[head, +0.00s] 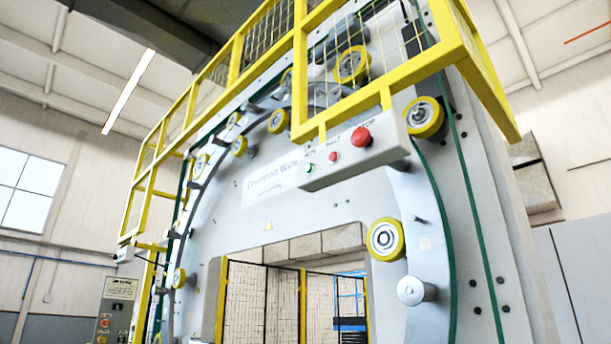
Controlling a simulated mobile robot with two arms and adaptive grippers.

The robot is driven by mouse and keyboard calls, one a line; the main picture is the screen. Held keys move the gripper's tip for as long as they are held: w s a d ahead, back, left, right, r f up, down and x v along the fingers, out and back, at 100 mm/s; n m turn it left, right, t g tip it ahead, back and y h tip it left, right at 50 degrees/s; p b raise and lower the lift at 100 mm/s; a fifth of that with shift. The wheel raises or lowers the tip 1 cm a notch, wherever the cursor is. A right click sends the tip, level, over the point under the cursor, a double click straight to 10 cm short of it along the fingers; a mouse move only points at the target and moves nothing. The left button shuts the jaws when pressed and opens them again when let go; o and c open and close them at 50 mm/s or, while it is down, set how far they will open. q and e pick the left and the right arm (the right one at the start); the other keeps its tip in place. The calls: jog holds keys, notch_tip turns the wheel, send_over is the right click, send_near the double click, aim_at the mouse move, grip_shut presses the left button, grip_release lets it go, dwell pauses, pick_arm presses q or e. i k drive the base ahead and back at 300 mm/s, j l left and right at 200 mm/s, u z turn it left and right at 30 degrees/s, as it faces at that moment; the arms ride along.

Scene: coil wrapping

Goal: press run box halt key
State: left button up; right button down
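A grey push-button box (385,146) hangs below the yellow guard frame on the front of the wrapping machine. A small green button (309,168) is at its left end, a small red button (333,156) in the middle, and a large red mushroom button (361,137) to the right. The lettering above them is small; the middle label seems to read HALT and the right one STOP. Nothing touches the buttons. Neither of my grippers is in view.
The machine ring (433,200) carries several yellow rollers (385,240). The yellow guard frame (235,60) juts out above the box. A grey control panel (112,310) with several buttons stands at the lower left. Space directly before the box looks clear.

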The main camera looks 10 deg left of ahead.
aim_at(334, 155)
jog(key=i+j, duration=0.1)
jog(key=j, duration=0.3)
jog(key=i+j, duration=0.15)
jog(key=j, duration=0.3)
jog(key=i+j, duration=0.1)
jog(key=j, duration=0.3)
jog(key=i+j, duration=0.1)
jog(key=j, duration=0.3)
jog(key=i+j, duration=0.15)
jog(key=j, duration=0.3)
